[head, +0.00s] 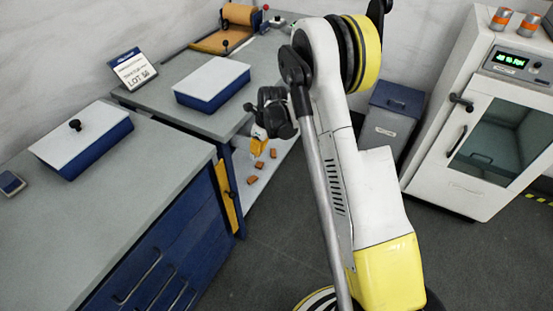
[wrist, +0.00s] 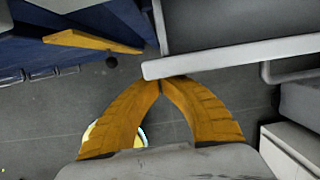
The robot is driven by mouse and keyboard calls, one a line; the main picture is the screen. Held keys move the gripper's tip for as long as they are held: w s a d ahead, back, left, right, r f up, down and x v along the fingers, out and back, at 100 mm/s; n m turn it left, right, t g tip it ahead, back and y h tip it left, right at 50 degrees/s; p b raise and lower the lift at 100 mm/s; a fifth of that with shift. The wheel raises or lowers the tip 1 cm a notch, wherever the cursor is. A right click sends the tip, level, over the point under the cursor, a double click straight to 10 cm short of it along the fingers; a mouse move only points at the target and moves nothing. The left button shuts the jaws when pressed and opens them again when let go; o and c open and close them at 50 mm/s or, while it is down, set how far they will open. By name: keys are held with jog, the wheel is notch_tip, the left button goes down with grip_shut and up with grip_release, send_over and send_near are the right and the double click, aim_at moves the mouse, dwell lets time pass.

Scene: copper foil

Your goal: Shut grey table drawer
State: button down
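The grey table (head: 200,118) stands left of my arm in the head view.
A yellow panel (head: 226,193) with a black knob stands near the blue counter (head: 160,245); it also shows in the wrist view (wrist: 95,41). A blue box (head: 209,97) is on the table. A white oven-like cabinet (head: 445,190) and grey bin (head: 388,130) stand right. Dark floor (head: 265,235) is free.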

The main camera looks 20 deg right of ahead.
aim_at(240, 143)
jog(key=w+a, duration=0.1)
jog(key=w, duration=0.1)
jog(key=w+a, duration=0.3)
jog(key=w, duration=0.1)
jog(key=shift+w+a, duration=0.15)
jog(key=shift+a, duration=0.25)
jog(key=shift+d, duration=0.1)
